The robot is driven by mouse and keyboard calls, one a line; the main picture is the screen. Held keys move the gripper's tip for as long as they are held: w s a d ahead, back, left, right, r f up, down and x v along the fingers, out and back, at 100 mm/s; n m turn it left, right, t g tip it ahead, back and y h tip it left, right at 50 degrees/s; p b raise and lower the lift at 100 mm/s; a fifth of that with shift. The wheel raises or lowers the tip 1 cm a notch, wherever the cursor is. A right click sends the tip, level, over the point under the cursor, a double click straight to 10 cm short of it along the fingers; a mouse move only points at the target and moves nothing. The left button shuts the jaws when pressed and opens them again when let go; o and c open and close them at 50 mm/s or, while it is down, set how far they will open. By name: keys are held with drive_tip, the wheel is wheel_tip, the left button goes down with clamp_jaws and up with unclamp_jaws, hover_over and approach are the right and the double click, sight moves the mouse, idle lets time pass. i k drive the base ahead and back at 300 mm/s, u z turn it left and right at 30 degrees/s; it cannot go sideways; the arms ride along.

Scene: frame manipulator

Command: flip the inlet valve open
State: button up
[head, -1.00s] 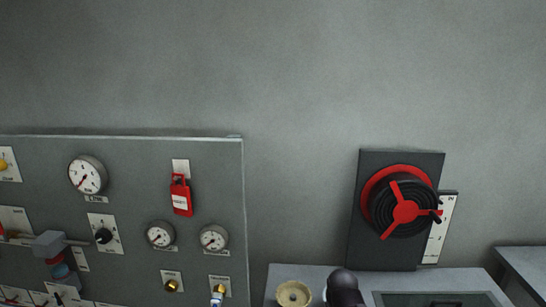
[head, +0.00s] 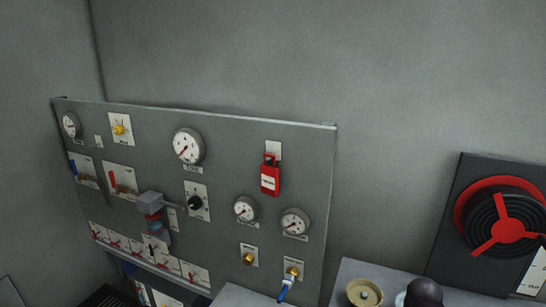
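A grey control panel (head: 250,150) stands against the wall in the head view. Its labels are too small to read, so I cannot tell which part is the inlet valve. At its lower right is a brass fitting with a blue lever (head: 286,287), slanting down to the left. A blue lever (head: 74,167) and a red lever (head: 113,182) stand roughly upright on plates at its left. Several small red levers (head: 137,246) line the lower edge. My gripper is not in view.
A red lockout tag (head: 270,178) hangs above two gauges. A grey block (head: 150,203) juts from the panel. At right are a beige round part (head: 365,293), a black knob (head: 425,292) and a black plate with a red three-spoke handle (head: 508,231).

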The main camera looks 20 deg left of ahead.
sight(73, 162)
drive_tip(key=u, duration=0.3)
drive_tip(key=k, duration=0.95)
drive_tip(key=u, duration=0.6)
drive_tip(key=k, duration=0.4)
drive_tip(key=u, duration=0.7)
drive_tip(key=i, duration=1)
drive_tip(key=u, duration=0.8)
drive_tip(key=i, duration=2.35)
drive_tip(key=z, duration=0.3)
